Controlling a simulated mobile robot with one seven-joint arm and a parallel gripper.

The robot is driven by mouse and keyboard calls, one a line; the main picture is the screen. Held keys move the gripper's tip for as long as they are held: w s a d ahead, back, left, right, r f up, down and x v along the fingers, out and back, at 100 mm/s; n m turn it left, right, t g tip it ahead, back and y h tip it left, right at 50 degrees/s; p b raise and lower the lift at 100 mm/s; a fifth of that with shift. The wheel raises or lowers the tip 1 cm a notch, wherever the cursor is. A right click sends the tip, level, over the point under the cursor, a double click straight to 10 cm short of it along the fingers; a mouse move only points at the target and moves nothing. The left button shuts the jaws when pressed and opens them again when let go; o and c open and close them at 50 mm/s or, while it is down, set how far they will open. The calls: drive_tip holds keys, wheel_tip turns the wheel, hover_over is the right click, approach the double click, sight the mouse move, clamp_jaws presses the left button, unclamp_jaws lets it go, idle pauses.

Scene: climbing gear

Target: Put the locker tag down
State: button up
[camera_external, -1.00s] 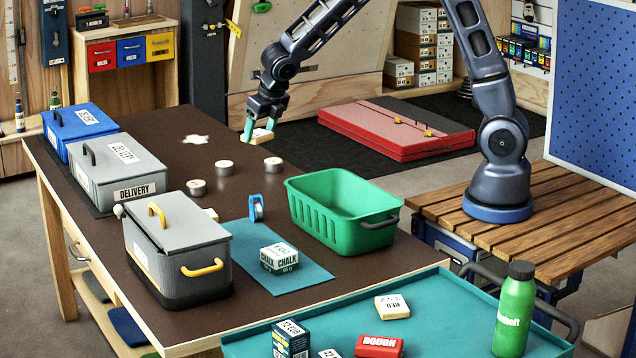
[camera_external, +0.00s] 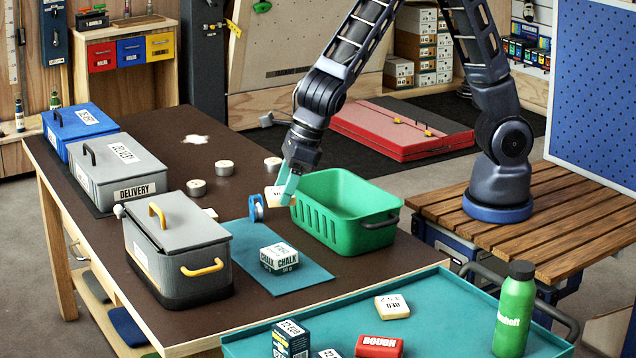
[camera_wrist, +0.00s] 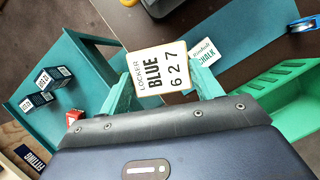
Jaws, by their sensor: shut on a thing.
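The locker tag (camera_wrist: 158,71) is a small white plate with a yellow edge, reading "LOCKER BLUE 627" in the wrist view. My gripper (camera_wrist: 160,90) is shut on it, with a teal finger at each side. In the external view my gripper (camera_external: 284,190) holds the tag (camera_external: 274,198) above the brown table, next to the blue tape roll (camera_external: 257,208) and by the left end of the green basket (camera_external: 345,212). Part of the tag is hidden behind the fingers there.
A chalk box (camera_external: 279,257) stands on the blue mat (camera_external: 306,281). Grey and blue lidded bins (camera_external: 180,240) line the table's left side. Several round tins (camera_external: 197,187) lie behind.

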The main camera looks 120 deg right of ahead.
drive_tip(key=s+a+r+n+y, duration=0.15)
drive_tip(key=a+n, duration=0.25)
drive_tip(key=a, duration=1.5)
drive_tip(key=n+y, duration=0.2)
drive_tip(key=n, duration=0.3)
hover_over(434, 342)
drive_tip(key=s, duration=0.2)
drive_tip(key=f, duration=1.9)
drive_tip(key=shift+w+d, duration=0.3)
drive_tip(key=shift+d, duration=0.05)
drive_tip(key=shift+f, duration=0.2)
drive_tip(key=o, duration=1)
drive_tip(key=shift+c, duration=0.2)
drive_tip(key=shift+r, duration=0.1)
drive_tip(key=v, duration=1.2)
drive_tip(key=shift+s, duration=0.2)
